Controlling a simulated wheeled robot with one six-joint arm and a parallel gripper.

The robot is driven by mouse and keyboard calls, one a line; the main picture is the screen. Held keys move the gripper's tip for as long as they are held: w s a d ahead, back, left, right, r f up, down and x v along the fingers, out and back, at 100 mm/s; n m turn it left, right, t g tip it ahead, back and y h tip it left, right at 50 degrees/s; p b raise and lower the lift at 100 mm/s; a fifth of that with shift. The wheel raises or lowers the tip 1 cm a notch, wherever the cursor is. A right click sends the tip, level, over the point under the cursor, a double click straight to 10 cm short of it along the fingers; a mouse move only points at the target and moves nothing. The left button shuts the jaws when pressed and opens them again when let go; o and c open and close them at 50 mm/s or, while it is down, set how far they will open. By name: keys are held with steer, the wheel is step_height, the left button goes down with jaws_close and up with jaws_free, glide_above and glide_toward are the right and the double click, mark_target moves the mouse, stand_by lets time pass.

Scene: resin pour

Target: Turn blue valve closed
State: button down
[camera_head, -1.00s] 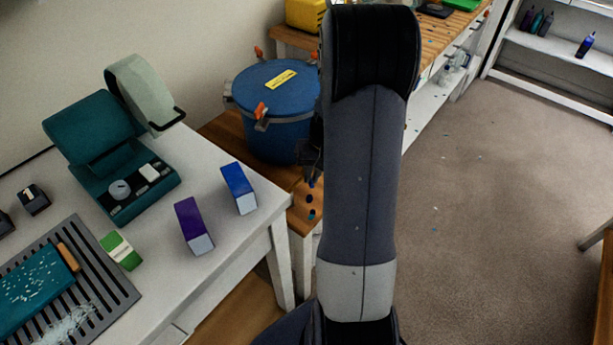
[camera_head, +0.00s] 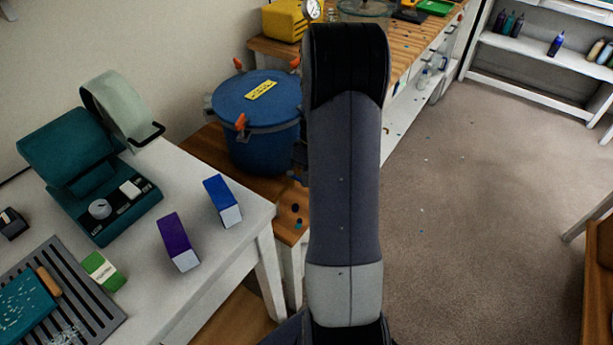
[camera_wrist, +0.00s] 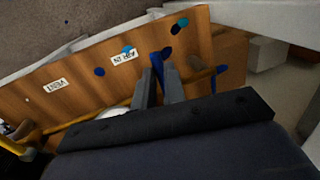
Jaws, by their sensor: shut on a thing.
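In the wrist view the blue valve handle (camera_wrist: 157,64) stands between the two fingers of my gripper (camera_wrist: 160,78), which is shut on it. Only the upper part of the handle shows; its base and the valve body are hidden. A white label reading "AIR IN" (camera_wrist: 124,55) lies upside down beside it on the wooden board, and a "VENT" label (camera_wrist: 56,85) lies further left. In the head view my arm covers the valve and most of the gripper, beside the blue pressure pot (camera_head: 258,112) with orange clamps.
Brass-coloured pipe (camera_wrist: 205,75) runs right of the fingers. In the head view a white table (camera_head: 225,245) at left holds a teal scale-like device (camera_head: 85,180), a purple box (camera_head: 178,240) and a blue box (camera_head: 222,200).

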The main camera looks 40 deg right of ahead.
steer(key=shift+d, duration=0.1)
stand_by(0.4)
steer(key=c, duration=1.5)
jaws_free()
steer(key=r, duration=0.3)
steer(key=d+r, duration=0.1)
steer(key=r, duration=0.3)
steer(key=w+d+r, duration=0.1)
steer(key=r, duration=0.2)
steer(key=shift+r+p, duration=0.35)
steer(key=shift+s, duration=0.1)
steer(key=f, duration=0.3)
steer(key=a+f, duration=0.1)
steer(key=f, duration=0.3)
steer(key=a+f, duration=0.1)
steer(key=f, duration=0.2)
steer(key=shift+s+a+f+b, duration=0.1)
steer(key=shift+s+f+b, duration=0.25)
steer(key=shift+s, duration=0.05)
